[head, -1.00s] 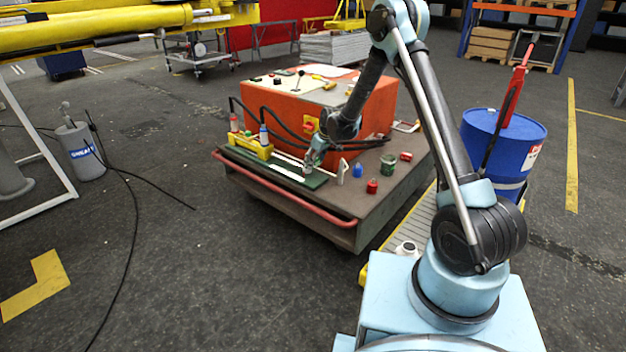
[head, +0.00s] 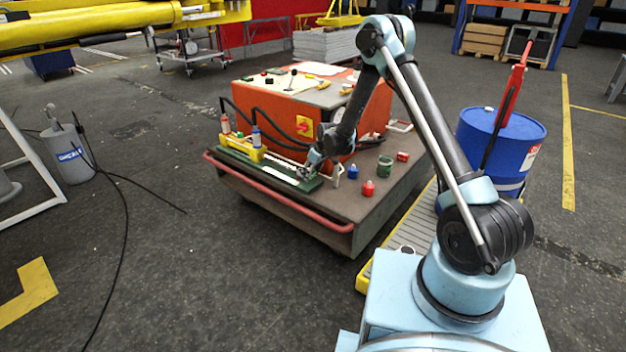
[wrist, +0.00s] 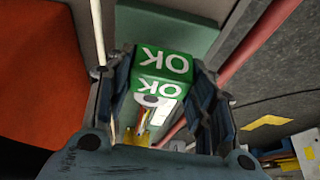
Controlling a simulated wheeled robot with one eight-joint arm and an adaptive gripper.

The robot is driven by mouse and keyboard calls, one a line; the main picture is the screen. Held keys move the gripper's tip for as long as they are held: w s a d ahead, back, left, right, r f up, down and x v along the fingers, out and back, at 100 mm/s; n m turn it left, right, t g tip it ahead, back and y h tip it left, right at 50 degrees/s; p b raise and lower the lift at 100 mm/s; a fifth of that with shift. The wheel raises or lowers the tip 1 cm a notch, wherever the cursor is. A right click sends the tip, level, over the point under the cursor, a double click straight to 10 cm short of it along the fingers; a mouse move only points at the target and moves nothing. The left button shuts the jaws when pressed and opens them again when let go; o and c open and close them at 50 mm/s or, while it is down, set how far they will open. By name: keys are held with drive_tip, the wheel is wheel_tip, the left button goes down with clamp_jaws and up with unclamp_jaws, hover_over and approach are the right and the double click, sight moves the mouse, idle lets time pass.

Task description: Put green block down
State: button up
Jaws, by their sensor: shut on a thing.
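My gripper (head: 312,168) is low over the right end of a green board (head: 262,171) on the cart. In the wrist view my gripper (wrist: 163,85) is shut on a green block (wrist: 163,65) with white "OK" lettering on two faces. The block sits between the two dark fingers. In the head view the block is too small and covered to make out clearly. I cannot tell whether it touches the board.
A yellow holder (head: 242,148) with bottles stands left on the cart. A blue item (head: 353,171), red item (head: 369,188) and green can (head: 385,166) stand right of my gripper. An orange cabinet (head: 270,110) is behind. A red rail (head: 275,192) runs along the cart's front.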

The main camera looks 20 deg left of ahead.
drive_tip(key=shift+f, duration=1.35)
drive_tip(key=shift+f, duration=0.1)
drive_tip(key=o, duration=1.1)
drive_tip(key=v, duration=1.2)
drive_tip(key=shift+s, duration=0.1)
